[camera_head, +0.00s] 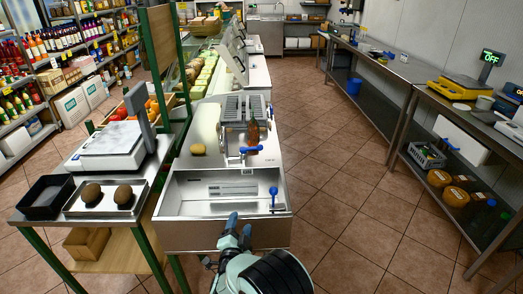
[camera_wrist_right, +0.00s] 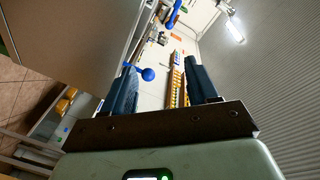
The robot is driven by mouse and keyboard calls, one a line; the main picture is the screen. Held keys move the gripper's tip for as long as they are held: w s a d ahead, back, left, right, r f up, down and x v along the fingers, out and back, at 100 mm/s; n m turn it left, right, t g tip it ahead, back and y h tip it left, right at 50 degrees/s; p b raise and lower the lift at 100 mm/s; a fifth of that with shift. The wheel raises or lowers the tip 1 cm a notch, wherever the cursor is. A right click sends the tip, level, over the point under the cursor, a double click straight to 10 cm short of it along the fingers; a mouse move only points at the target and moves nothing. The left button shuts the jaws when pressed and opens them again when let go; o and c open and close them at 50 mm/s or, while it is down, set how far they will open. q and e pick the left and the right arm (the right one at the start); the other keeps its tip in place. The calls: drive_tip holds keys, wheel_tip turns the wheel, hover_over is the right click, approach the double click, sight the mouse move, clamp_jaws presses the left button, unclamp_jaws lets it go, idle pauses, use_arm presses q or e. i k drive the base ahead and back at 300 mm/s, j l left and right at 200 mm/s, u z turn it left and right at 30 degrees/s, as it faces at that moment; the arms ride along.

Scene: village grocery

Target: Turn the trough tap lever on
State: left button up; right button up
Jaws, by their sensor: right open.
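The steel trough (camera_head: 180,192) sits at the near end of the counter, with an open, shallow basin. The tap lever (camera_head: 273,192) stands at its right side, a thin upright piece with a blue knob on top. My right gripper (camera_head: 240,223) is at the trough's front edge, to the left of and nearer than the lever. It is open and empty. In the right wrist view a blue ball knob (camera_wrist_right: 147,74) shows beyond the gripper (camera_wrist_right: 162,68), close by the left finger in the picture; contact cannot be told. My left gripper is not in view.
Behind the trough stands a ribbed machine (camera_head: 246,108) with another blue handle (camera_head: 250,149) and a brown item. A yellow item (camera_head: 198,149) lies on the counter. A scale (camera_head: 112,142) and a tray (camera_head: 104,198) are at left. The tiled floor at right is clear.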

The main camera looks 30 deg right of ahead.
sight(243, 149)
drive_tip(key=i+l, duration=0.35)
drive_tip(key=l, duration=0.15)
drive_tip(key=i+l, duration=0.35)
drive_tip(key=l, duration=0.15)
